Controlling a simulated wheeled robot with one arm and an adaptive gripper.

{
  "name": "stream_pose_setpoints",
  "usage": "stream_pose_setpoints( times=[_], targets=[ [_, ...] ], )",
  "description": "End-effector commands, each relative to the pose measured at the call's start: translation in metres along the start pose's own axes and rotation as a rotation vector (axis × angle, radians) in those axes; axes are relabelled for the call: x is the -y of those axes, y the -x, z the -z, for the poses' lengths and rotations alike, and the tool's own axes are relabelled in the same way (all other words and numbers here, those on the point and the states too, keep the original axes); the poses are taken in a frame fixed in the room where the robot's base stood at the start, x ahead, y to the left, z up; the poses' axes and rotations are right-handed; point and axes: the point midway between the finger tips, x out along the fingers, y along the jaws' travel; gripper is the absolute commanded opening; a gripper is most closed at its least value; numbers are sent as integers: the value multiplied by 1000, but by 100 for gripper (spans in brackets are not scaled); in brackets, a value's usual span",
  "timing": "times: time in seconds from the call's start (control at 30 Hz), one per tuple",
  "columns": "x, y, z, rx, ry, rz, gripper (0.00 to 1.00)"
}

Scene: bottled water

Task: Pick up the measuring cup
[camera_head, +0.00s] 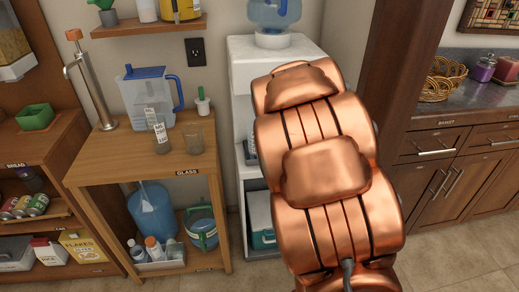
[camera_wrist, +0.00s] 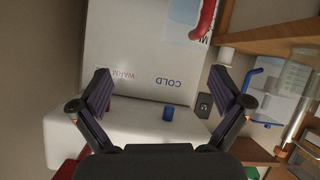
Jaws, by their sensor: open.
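In the head view a wooden stand (camera_head: 88,170) holds a clear pitcher (camera_head: 143,98) with a blue lid and handle. In front of it stand a clear labelled vessel (camera_head: 158,133) and a small plain glass (camera_head: 193,140). I cannot tell for certain which of these is the measuring cup. My gripper (camera_wrist: 165,95) is open and empty in the wrist view, its two fingers wide apart, facing a white panel (camera_wrist: 150,50) marked WARM and COLD. My copper arm hides the gripper in the head view. A blue-handled clear vessel (camera_wrist: 262,85) shows at the right of the wrist view.
The white water dispenser (camera_head: 240,75) stands right of the stand, partly behind my arm, with a large blue bottle (camera_head: 270,12) on top. A tall metal pump (camera_head: 95,85) rises at the stand's left. A wall shelf (camera_head: 150,27) hangs above. A blue tap (camera_wrist: 168,113) lies between my fingers' directions.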

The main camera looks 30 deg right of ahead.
Motion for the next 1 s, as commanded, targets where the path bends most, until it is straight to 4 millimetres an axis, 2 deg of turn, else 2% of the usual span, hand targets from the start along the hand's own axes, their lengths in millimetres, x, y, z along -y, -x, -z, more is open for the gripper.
stream_pose_setpoints(
  times=[0.03,0.1,0.3,0.47,0.7,0.83,1.0],
  targets=[
    [-2,-13,-9,-35,-4,15,100],
    [-2,-26,-9,-103,-9,45,100],
    [4,-51,-18,-280,-49,151,100],
    [11,-57,-25,-403,-96,239,100],
    [16,-55,-28,-511,-149,318,100],
    [19,-58,-25,-529,-156,332,100],
    [24,-71,-17,-529,-156,333,100]
  ],
)
